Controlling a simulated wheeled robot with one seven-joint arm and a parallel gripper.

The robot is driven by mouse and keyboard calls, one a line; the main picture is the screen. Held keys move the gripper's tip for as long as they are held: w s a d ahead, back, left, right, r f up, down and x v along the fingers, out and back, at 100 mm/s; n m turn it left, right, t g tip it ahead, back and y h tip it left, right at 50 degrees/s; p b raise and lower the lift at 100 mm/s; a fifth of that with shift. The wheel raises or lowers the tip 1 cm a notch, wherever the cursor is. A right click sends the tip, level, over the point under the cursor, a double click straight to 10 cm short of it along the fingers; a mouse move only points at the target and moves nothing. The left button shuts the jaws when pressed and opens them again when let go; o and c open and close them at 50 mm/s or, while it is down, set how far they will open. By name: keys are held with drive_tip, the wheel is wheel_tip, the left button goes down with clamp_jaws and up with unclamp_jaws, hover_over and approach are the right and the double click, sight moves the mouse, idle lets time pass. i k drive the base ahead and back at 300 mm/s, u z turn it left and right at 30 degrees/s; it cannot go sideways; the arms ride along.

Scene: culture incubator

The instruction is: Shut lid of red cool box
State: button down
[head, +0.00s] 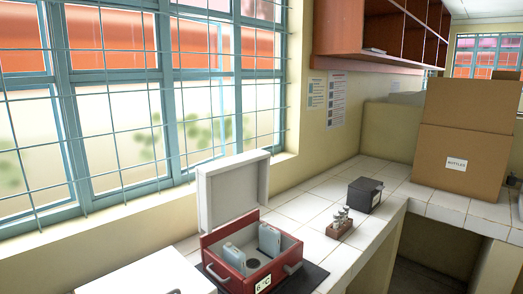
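The red cool box (222,268) stands on the tiled counter at the bottom middle of the head view. Its white lid (232,192) is open and stands nearly upright at the back of the box, on the window side. Two pale blue-grey slabs (268,240) stand inside the box, with a round dark spot on the floor between them. My gripper is not in view.
A white box top (150,278) lies left of the cool box. To the right are a small rack of vials (340,224), a black box (364,194) and stacked cardboard boxes (465,135). A barred window (130,110) is behind; a red-brown shelf (375,35) hangs above.

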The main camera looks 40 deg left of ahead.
sight(228, 188)
drive_tip(key=u, duration=0.6)
drive_tip(key=i, duration=0.8)
drive_tip(key=u, duration=0.9)
